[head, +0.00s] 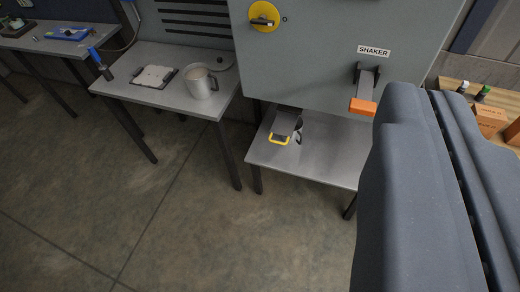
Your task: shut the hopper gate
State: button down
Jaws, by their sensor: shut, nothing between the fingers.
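A grey plate with a yellow loop handle (280,139) sticks out toward me from under the grey cabinet (310,60), above a low grey table. It looks like the hopper gate, drawn outward. Its back end is hidden under the cabinet, and a small dark and light object beside it is too small to make out. My gripper (412,92) fills the right side as a large blue-grey shape, its two halves shut together with a dark seam and nothing seen between them. It is to the right of the yellow handle, apart from it in the picture.
A lever with an orange grip (363,106) projects from the cabinet below the SHAKER label (374,50). A wooden bench with small bottles is at right. The floor in front is clear.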

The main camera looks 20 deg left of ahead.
aim_at(284, 124)
jog(key=u, duration=0.05)
jog(key=i, duration=1)
jog(key=z, duration=0.05)
